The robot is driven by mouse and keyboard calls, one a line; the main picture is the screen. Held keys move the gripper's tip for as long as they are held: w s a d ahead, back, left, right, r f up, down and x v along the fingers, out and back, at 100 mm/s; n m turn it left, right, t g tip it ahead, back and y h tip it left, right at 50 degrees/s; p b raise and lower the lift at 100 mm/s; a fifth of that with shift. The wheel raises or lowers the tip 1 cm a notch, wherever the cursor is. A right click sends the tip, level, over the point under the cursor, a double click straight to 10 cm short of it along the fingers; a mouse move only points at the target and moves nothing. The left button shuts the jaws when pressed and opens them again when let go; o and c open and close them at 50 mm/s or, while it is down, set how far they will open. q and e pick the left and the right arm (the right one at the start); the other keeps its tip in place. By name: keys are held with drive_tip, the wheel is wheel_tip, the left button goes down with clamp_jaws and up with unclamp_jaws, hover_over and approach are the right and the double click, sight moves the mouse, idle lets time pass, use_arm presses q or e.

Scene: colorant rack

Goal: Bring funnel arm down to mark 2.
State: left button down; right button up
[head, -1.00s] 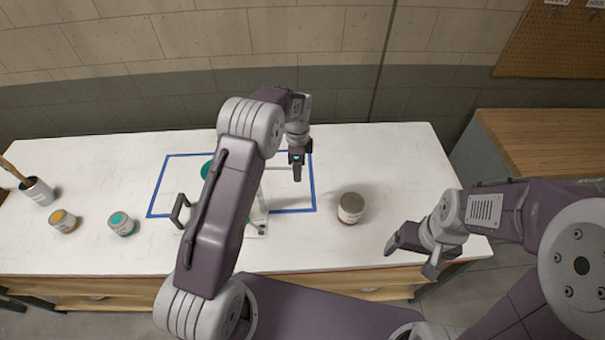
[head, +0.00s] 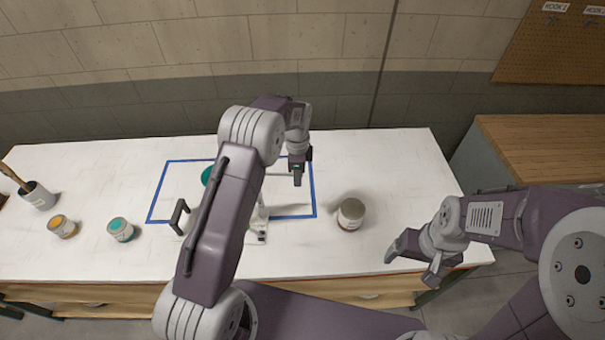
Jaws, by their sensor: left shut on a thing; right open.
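My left gripper (head: 297,177) points down above the right part of the blue taped rectangle (head: 314,190). It is shut on the end of a thin pale arm (head: 278,174), which looks like the funnel arm. This arm runs left to a white stand (head: 263,212), partly hidden behind my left arm. A teal round thing (head: 207,174), perhaps the funnel, shows just left of my arm. The height marks cannot be read. My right gripper (head: 412,258) is open and empty over the table's front right edge.
A grey-lidded can (head: 351,213) stands right of the taped rectangle. An orange-topped can (head: 61,226), a teal-topped can (head: 120,229) and a pot with a brush (head: 38,195) stand at left. A dark handle (head: 179,216) rises beside my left arm. The table's right back (head: 400,160) is clear.

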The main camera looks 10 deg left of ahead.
use_arm(q)
drive_tip(key=shift+f+b, duration=0.6)
drive_tip(key=shift+f, duration=0.6)
drive_tip(key=shift+f+b, duration=0.65)
drive_tip(key=shift+f, duration=0.3)
drive_tip(key=shift+f+b, duration=0.6)
drive_tip(key=shift+f, duration=0.3)
